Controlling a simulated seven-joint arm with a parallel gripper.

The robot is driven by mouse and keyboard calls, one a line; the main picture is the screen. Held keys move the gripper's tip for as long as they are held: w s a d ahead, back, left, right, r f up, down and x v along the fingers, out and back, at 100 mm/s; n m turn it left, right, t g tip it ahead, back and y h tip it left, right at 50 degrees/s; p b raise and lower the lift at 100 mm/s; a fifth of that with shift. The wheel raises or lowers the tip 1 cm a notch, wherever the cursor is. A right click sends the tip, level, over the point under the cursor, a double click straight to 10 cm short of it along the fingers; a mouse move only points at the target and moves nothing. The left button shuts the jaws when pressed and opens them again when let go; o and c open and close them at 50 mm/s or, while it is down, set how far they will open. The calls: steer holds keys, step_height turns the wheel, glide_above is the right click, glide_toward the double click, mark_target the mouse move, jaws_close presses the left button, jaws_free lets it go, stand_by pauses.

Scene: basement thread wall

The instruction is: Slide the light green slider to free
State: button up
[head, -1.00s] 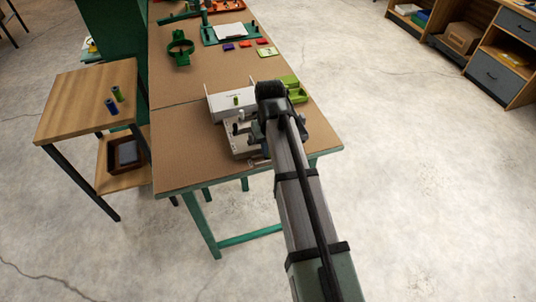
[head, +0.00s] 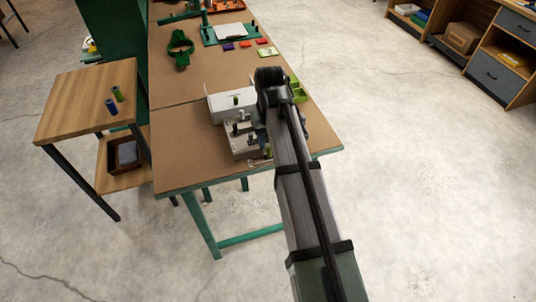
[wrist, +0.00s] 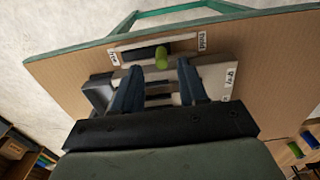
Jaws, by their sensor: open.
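The light green slider (wrist: 161,56) is a small rounded knob on a dark slot near the table's end in the wrist view. White labels with dark print lie at both ends of its slot; the print is hard to read. My gripper (wrist: 158,67) is open, with its two blue-grey fingers apart. In the picture the knob shows just beyond and between the fingertips; I cannot tell whether they touch it. In the head view the slider (head: 267,150) shows at the near side of the pale fixture (head: 238,145), beside my arm, and my fingers are mostly hidden.
The brown table (head: 185,150) is clear at the left. A wooden side stand (head: 75,105) holds two small cylinders.

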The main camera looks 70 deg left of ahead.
steer(key=shift+r, duration=1.15)
steer(key=shift+r, duration=2)
